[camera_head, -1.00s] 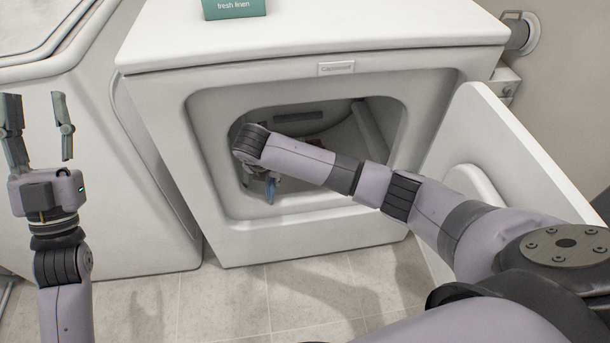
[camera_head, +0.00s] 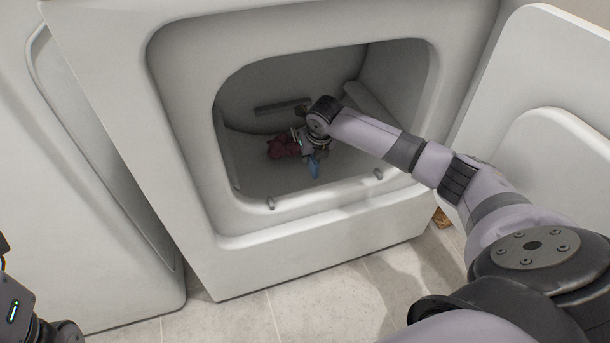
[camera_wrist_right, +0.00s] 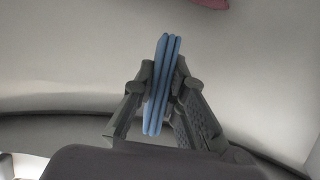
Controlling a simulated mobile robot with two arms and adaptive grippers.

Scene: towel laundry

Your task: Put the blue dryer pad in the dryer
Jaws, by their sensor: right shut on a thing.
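The white dryer (camera_head: 125,130) stands in front of me with its door (camera_head: 530,110) swung open to the right. The blue dryer pad (camera_wrist_right: 162,85) is upright between the fingers of my right gripper (camera_wrist_right: 163,90), which is shut on it. The wrist hides part of that gripper there. Of my left arm, only a part shows at the bottom left of the head view; its fingers are out of view.
A dark red cloth (camera_head: 283,147) lies in the drum just left of my right gripper; its edge also shows in the wrist view (camera_wrist_right: 212,3). The opening's rim (camera_head: 300,207) is close below my forearm. Another white machine (camera_head: 60,190) stands at the left.

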